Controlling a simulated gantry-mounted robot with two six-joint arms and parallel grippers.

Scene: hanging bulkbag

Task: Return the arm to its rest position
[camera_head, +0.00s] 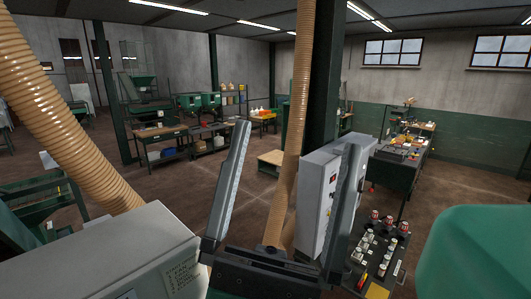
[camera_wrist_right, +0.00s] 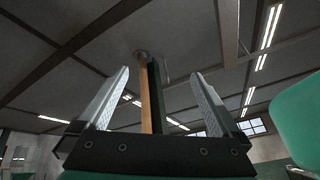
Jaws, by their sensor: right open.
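My right gripper (camera_head: 285,185) stands at the bottom middle of the head view, its two long grey fingers pointing up and spread wide apart. It is open, and nothing solid is held between the fingers. In the right wrist view the same gripper (camera_wrist_right: 163,95) points up at the ceiling, with its fingers apart. A tan hose (camera_head: 293,130) and a dark green post (camera_head: 323,75) show behind the gap; no contact is visible. My left gripper is not in view. No bulk bag can be made out for certain.
A grey cabinet (camera_head: 318,190) stands just behind the right gripper. A thick ribbed hose (camera_head: 70,110) crosses the left. Workbenches (camera_head: 160,135) line the back. Open brown floor (camera_head: 190,180) lies between.

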